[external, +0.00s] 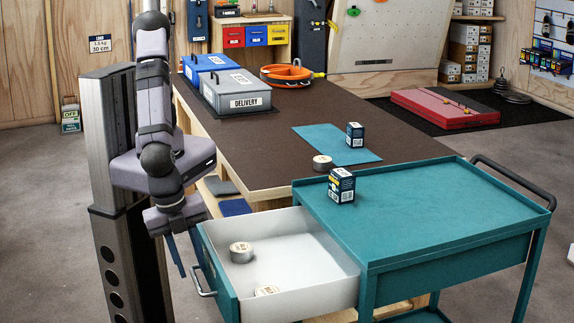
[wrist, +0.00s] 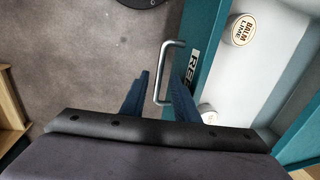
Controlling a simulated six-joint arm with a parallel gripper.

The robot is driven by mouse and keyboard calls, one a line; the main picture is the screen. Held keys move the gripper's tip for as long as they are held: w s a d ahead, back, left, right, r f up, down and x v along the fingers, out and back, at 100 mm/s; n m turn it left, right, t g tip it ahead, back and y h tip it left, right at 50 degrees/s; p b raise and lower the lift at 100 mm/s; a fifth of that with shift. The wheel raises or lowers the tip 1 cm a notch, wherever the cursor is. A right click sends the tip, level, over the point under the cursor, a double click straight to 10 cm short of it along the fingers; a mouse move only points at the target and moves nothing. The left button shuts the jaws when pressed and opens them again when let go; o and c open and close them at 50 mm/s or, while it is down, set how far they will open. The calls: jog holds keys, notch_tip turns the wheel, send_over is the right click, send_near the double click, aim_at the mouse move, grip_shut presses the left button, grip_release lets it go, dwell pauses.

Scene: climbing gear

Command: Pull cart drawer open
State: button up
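The teal cart (external: 420,215) stands at the right, and its white-lined drawer (external: 310,262) is pulled out toward the left. The drawer's metal handle (external: 203,282) is on its teal front; it also shows in the wrist view (wrist: 168,72). My gripper (external: 192,262) points down at the drawer front. In the wrist view my gripper (wrist: 160,85) has its two blue fingers apart, with the handle bar between them in the picture. The right finger appears on the drawer-front side of the bar. I cannot tell whether either finger touches the handle.
Inside the drawer lie a round tin (external: 241,252) and another tin (external: 267,291). A dark box (external: 341,186) stands on the cart top. The brown workbench (external: 270,140) behind holds a grey delivery case (external: 237,93). The floor left of the handle (wrist: 90,60) is clear.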

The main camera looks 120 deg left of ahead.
jog(key=r, duration=0.5)
jog(key=shift+s+d+r, duration=0.1)
jog(key=shift+s+d, duration=0.25)
jog(key=s+a+r+n+p, duration=0.1)
jog(key=a+r+n+p, duration=0.2)
jog(key=a, duration=1)
jog(key=s+a+r+n+g+h+p, duration=0.1)
jog(key=a+r+n+p, duration=0.2)
jog(key=a, duration=1)
notch_tip(320, 180, up, 2)
jog(key=n, duration=0.2)
jog(key=shift+s+r+n+g+h+p, duration=0.25)
jog(key=shift+s+n+g+h+p, duration=0.05)
jog(key=shift+s+n+p, duration=0.1)
